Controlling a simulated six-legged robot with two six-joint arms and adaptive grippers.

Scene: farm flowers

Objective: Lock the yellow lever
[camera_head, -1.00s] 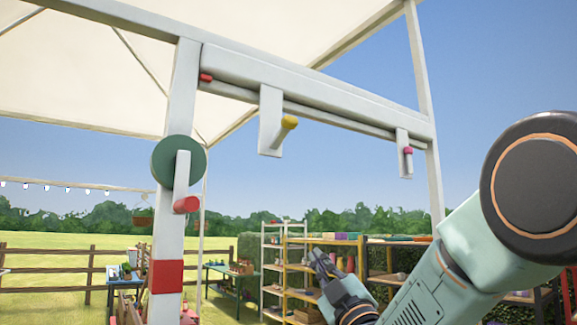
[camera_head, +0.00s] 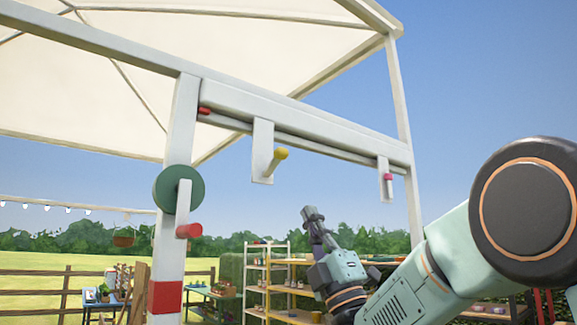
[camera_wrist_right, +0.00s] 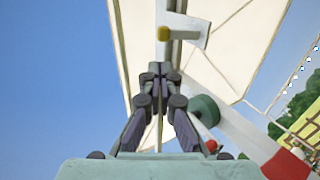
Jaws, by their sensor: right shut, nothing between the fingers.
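The yellow lever (camera_head: 277,157) is a yellow knob on a white plate that hangs from the white crossbeam of the canopy frame. In the right wrist view the yellow knob (camera_wrist_right: 163,34) shows above and beyond the fingertips, apart from them. My right gripper (camera_head: 312,212) is shut and empty, pointing up, below and to the right of the yellow lever in the head view. Its fingers (camera_wrist_right: 160,72) meet at the tips in the wrist view. My left gripper is not in view.
A green disc (camera_head: 178,189) with a red-ended handle (camera_head: 189,231) is on the left post. A pink knob (camera_head: 388,177) hangs at the beam's right end, and a red peg (camera_head: 204,111) at its left. Shelves (camera_head: 292,275) stand behind. Open air lies between gripper and beam.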

